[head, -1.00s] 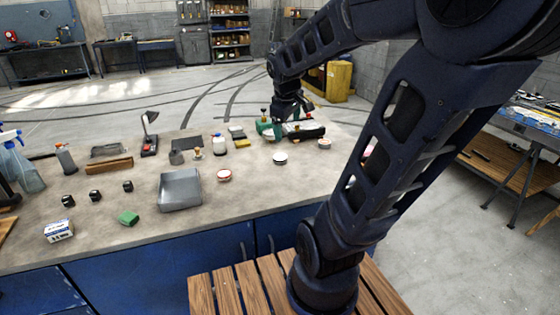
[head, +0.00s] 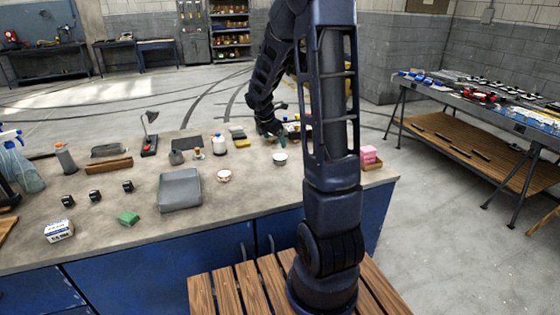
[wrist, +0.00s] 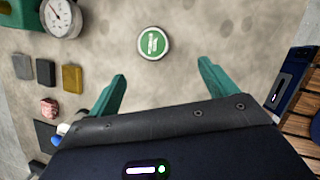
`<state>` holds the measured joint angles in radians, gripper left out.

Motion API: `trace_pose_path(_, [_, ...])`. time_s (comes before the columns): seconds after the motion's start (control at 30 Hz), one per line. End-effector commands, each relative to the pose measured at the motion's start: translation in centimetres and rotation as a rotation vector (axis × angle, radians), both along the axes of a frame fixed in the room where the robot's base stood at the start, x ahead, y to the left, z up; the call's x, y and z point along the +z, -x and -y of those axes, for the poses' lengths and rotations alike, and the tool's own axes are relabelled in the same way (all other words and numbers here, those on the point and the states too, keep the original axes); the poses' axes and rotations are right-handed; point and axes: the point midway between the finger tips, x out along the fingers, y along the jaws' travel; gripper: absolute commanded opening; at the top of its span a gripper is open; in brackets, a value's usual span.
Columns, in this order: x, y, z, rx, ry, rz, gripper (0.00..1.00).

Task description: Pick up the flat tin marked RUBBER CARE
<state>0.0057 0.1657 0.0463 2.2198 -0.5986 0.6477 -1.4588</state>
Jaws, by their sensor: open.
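A small round flat tin (wrist: 153,43) with a green top, a white rim and a white symbol lies on the worktop in the wrist view, just beyond my fingertips. No wording can be read on it. My gripper (wrist: 162,70) is open, its two green fingers spread and empty, with the tin ahead of the gap between them. In the head view my gripper (head: 271,129) hangs over the far part of the bench. A pale round tin (head: 280,158) lies nearer, and a red-and-white tin (head: 224,176) farther left; their markings are too small to read.
A dial gauge (wrist: 62,18) and a yellow block (wrist: 72,78) lie left of the tin in the wrist view. The worktop close around the tin is bare.

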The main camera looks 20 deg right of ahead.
Motion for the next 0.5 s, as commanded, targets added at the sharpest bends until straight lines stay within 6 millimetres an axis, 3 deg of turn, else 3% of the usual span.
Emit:
trace_pose_path(0.2, [-2.1, -1.5, 0.0, 0.113, 0.03, -0.048, 0.85])
trace_pose_path(0.5, [-4.6, -2.1, 0.8, 0.123, 0.033, -0.054, 0.85])
